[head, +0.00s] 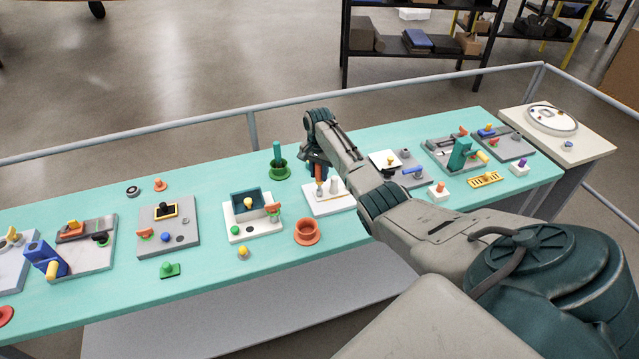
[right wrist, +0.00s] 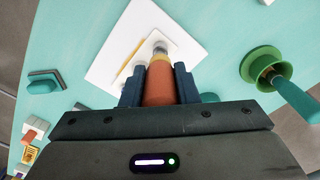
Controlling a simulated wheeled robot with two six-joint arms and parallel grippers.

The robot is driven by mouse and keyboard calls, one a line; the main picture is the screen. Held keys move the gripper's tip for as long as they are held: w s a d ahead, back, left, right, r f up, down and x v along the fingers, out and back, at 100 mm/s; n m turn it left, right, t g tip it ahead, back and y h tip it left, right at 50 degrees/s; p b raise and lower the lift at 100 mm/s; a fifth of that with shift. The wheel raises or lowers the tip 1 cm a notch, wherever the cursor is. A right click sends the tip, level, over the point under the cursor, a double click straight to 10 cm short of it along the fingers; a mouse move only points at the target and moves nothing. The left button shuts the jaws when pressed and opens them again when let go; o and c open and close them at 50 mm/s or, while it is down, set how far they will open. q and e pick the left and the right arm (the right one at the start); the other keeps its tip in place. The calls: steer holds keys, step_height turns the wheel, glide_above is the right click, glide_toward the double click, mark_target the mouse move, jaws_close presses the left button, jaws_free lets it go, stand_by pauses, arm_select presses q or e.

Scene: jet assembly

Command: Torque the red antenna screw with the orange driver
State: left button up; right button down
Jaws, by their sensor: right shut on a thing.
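My right gripper (head: 318,162) is above the white plate (head: 322,207), near the middle of the table. In the right wrist view, its jaws (right wrist: 160,88) are shut on the orange driver (right wrist: 158,82). The driver has a yellow collar and a grey tip that points toward the white plate (right wrist: 108,68). A thin yellow rod (right wrist: 128,62) shows beside the driver over the plate. I cannot make out the red antenna screw; the driver may hide it. Whether the tip touches anything is unclear. My left gripper is out of view.
A green driver (head: 277,153) stands in a green holder (head: 279,172) close to my right gripper. An empty orange-red holder (head: 307,235) stands in front of the white plate. A white plate with a blue box (head: 252,205) lies to the left.

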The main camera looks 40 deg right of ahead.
steer(key=m, duration=0.4)
steer(key=shift+w+m, duration=0.1)
steer(key=shift+m, duration=0.3)
steer(key=m, duration=0.5)
steer(key=shift+w, duration=0.1)
steer(key=shift+r, duration=0.15)
